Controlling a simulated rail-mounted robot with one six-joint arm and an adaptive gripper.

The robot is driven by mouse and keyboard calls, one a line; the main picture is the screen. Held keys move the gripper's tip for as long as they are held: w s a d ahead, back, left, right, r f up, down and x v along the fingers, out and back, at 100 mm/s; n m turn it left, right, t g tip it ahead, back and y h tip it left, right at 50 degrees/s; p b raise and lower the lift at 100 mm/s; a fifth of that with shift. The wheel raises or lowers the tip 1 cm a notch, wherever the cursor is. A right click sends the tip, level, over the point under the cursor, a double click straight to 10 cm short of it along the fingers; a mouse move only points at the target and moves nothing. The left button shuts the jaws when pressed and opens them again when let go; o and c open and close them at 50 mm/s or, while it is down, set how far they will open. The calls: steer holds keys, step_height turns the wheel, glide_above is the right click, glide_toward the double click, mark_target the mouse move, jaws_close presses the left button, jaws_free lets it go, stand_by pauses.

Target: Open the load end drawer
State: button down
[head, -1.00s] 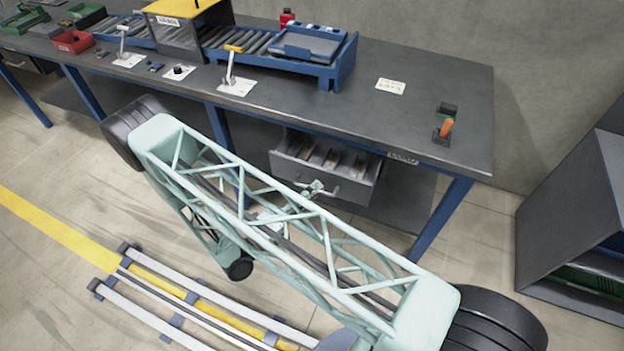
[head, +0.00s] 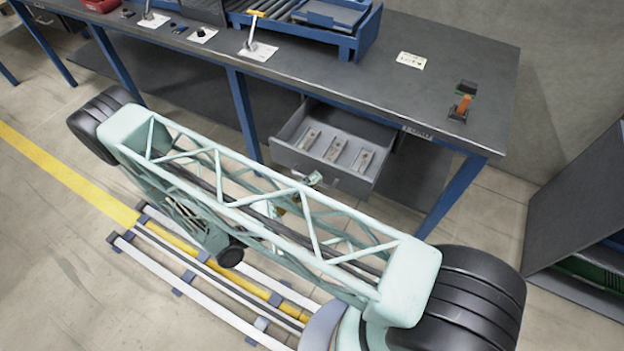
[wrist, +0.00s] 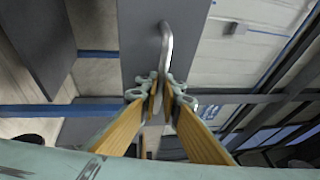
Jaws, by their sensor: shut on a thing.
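The drawer (head: 285,154) under the right end of the bench is pulled well out, and its inside shows in the head view. Several compartments in it hold small flat pieces. In the wrist view the grey drawer front (wrist: 137,40) carries a curved metal handle (wrist: 166,45). My gripper (wrist: 162,88) is shut on the lower part of this handle, with the bar between the fingertips. In the head view my gripper (head: 314,179) is small at the drawer front, partly hidden by my arm.
A blue bench leg (head: 450,195) stands right of the drawer. A grey cabinet (head: 580,200) stands at far right.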

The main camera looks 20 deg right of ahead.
steer(key=c, duration=2.8)
jaws_free()
steer(key=shift+a, duration=0.1)
steer(key=shift+v, duration=5.95)
steer(key=shift+r, duration=0.1)
